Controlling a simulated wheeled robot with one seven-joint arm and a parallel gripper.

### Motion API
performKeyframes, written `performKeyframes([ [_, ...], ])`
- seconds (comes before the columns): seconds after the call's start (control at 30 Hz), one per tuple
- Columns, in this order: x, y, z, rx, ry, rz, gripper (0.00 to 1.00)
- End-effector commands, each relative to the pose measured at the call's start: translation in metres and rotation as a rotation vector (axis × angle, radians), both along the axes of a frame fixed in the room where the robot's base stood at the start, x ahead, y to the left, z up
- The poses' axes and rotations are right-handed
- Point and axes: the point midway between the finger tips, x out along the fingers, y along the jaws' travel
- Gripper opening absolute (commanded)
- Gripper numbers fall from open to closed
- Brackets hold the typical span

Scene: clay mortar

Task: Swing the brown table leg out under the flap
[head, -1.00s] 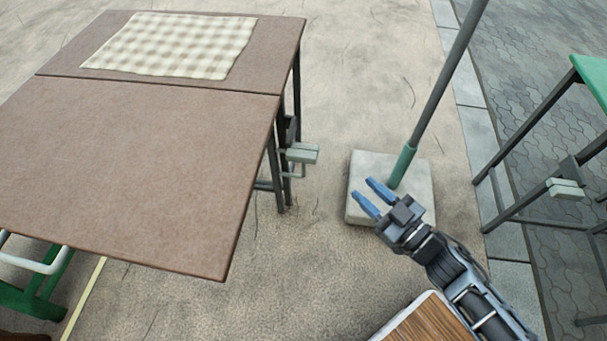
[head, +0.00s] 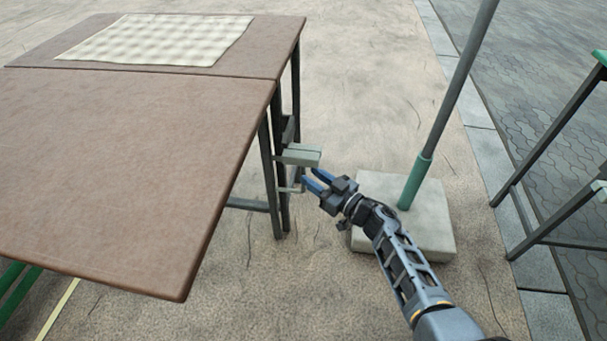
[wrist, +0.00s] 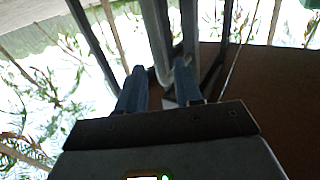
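The brown table's near flap (head: 110,150) lies level with the top, a thin seam between them. Dark metal legs (head: 270,180) stand close together under its right edge near the seam; I cannot tell which one swings. A pale grey-green block (head: 301,155) and a thin bar handle (head: 290,190) stick out from them. My gripper (head: 308,182) is at the handle, just below the block, its blue fingers pointing left. In the wrist view my fingers (wrist: 160,72) are apart, with a grey bent bar (wrist: 157,40) between or just beyond the tips; contact is unclear.
A parasol pole (head: 450,105) in a square pale base (head: 430,235) stands just right of and behind my gripper. A checked cloth (head: 155,40) lies on the far tabletop. Another table frame (head: 550,140) stands at the right. The floor under the flap's right edge is clear.

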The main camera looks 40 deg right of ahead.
Motion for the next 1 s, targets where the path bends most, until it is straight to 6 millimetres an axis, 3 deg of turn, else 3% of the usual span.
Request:
performKeyframes([
  [0.1,0.019,0.004,-0.002,0.002,-0.003,0.0,0.35],
  [0.3,0.037,0.007,-0.001,0.0,-0.001,-0.001,0.35],
  [0.63,0.041,0.008,0.0,0.0,0.0,-0.001,0.35],
  [1.0,0.041,0.008,0.0,0.0,0.0,-0.001,0.0],
])
